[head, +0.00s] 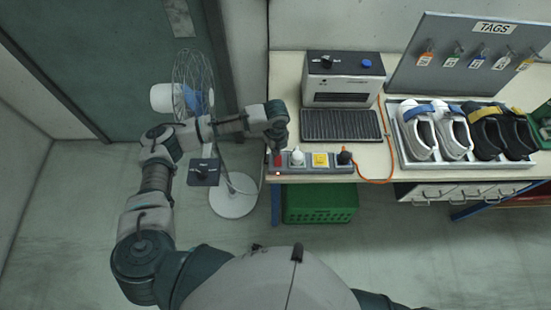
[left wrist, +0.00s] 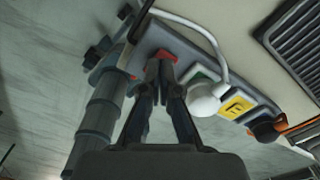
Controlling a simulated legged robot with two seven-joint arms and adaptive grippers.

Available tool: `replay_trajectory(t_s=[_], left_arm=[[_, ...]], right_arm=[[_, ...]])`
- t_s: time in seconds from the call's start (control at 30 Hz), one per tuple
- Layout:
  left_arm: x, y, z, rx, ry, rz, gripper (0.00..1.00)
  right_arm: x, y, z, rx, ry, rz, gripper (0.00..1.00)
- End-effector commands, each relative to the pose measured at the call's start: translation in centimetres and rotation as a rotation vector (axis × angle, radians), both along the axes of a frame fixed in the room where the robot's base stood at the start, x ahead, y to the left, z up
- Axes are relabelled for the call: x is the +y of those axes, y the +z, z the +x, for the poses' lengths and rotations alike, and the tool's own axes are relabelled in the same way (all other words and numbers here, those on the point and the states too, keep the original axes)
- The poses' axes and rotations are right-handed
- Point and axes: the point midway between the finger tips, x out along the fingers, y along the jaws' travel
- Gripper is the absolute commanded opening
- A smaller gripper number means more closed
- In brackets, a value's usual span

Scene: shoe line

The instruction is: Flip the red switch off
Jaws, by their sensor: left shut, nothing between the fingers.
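The red switch (head: 277,160) is at the left end of a grey power strip (head: 327,169) along the table's front edge. In the left wrist view the red switch (left wrist: 166,55) shows just beyond my fingertips and is partly hidden by them. My left gripper (head: 279,147) is shut and empty, with its fingers pointing down at the switch. In the left wrist view the tips of my left gripper (left wrist: 163,62) are at the switch; I cannot tell if they touch it. A small light (head: 277,173) glows at the strip's front left. My right gripper is out of view.
A machine (head: 343,80) stands behind, with a shoe tray (head: 408,155) to the right. A fan (head: 193,68) stands left of the table.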

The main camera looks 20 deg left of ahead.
Motion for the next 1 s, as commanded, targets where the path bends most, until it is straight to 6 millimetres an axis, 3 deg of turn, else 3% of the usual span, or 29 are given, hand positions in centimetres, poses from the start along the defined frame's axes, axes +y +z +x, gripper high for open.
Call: replay_trajectory(t_s=[0.6,1.0], left_arm=[[0.3,-0.9,0.0,0.0,0.0,-0.003,0.0],[-0.1,-1.4,0.0,0.0,-0.001,0.0,0.0]], right_arm=[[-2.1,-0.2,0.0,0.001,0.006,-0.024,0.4],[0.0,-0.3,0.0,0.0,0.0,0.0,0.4]])
